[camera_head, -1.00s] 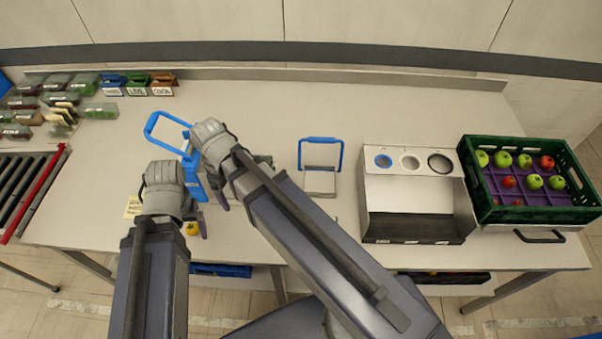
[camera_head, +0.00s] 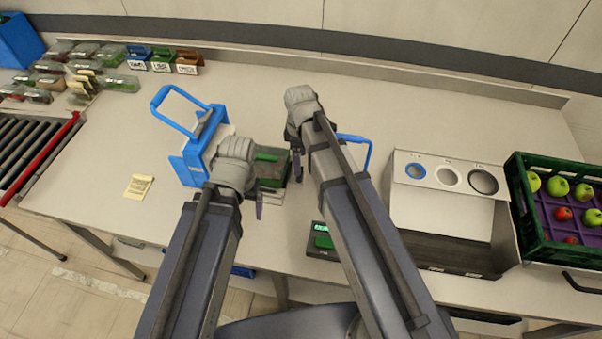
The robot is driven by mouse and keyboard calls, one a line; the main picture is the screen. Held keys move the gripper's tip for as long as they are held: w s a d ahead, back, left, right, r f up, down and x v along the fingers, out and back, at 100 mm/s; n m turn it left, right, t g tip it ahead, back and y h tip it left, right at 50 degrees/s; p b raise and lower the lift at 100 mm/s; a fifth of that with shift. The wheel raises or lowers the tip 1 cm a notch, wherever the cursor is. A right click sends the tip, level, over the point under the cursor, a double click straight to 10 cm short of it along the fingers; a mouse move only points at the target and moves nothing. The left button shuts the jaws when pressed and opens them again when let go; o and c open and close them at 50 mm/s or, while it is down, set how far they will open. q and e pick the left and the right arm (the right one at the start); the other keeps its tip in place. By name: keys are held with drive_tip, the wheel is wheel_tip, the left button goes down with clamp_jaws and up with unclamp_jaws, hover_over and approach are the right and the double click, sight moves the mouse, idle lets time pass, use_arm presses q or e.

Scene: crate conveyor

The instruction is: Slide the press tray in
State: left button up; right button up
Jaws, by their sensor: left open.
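The blue press (camera_head: 196,150) stands on the left half of the table, its looped lever raised up and to the left. Just right of it lies a dark, shallow tray (camera_head: 270,180) with something green in it; I take it for the press tray. My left gripper (camera_head: 238,198) is open, in front of the press and at the tray's left side. It hides part of both, and I cannot tell whether it touches the tray. My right gripper (camera_head: 297,150) is over the tray's right side; its jaw opening is not clear.
A small dark scale (camera_head: 322,252) with a green display is beside my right forearm. A blue-handled frame (camera_head: 362,143) is partly hidden behind that arm. A white box with round holes (camera_head: 445,205) and a green apple crate (camera_head: 530,225) stand right. A yellow note (camera_head: 139,186) lies left.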

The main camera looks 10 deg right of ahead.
use_arm(q)
wheel_tip(320, 180, down, 6)
drive_tip(key=b, duration=0.5)
drive_tip(key=shift+f, duration=0.15)
use_arm(e)
wheel_tip(320, 180, down, 6)
drive_tip(key=shift+f, duration=0.15)
clamp_jaws()
